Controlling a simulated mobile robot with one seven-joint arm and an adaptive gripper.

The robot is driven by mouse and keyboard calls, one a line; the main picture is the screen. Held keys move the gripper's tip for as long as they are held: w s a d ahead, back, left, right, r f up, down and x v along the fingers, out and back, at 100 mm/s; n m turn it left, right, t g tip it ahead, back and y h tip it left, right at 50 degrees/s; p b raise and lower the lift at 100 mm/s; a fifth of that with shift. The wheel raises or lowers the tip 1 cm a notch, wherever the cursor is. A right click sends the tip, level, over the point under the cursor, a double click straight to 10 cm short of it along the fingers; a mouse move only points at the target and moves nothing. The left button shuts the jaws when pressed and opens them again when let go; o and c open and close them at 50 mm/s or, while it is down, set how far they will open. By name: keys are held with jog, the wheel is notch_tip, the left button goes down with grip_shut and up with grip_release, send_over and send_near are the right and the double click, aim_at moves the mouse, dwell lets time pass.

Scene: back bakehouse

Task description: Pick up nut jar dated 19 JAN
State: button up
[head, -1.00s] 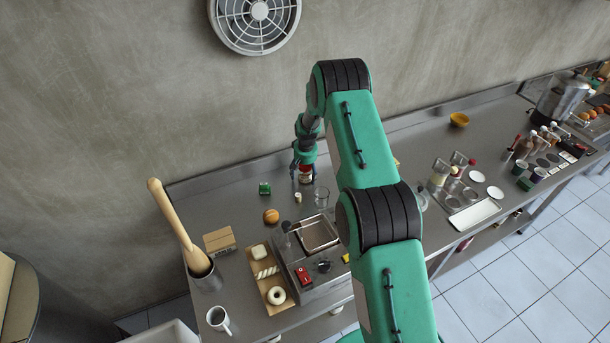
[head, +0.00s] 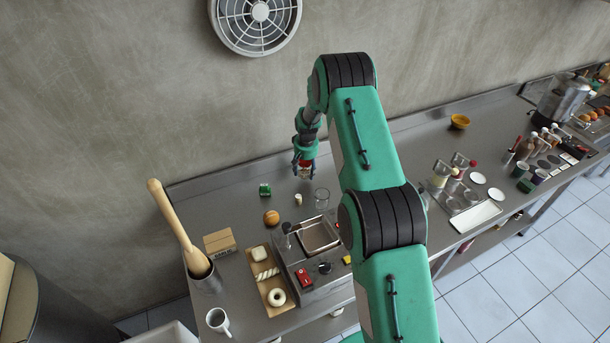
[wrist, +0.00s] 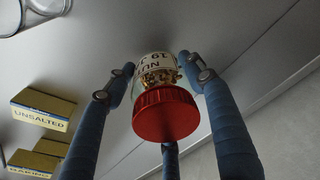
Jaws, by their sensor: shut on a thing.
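The nut jar (wrist: 160,85) is clear with a red lid, and nuts show inside. Its white label reads upside down in the wrist view, with "NU" and "19 J" legible and the rest cut off by the curve. My gripper (wrist: 165,95) is shut on the jar, its blue fingers around the lid and sides. In the head view my gripper (head: 304,168) is near the back wall with the small red and pale jar (head: 305,175) in it. The jar appears held above the steel counter.
Yellow boxes, one marked "UNSALTED" (wrist: 42,113), show in the wrist view. The wall (head: 180,90) is close behind.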

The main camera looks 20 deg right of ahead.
jog(key=shift+r+b, duration=0.35)
jog(key=shift+r, duration=3.1)
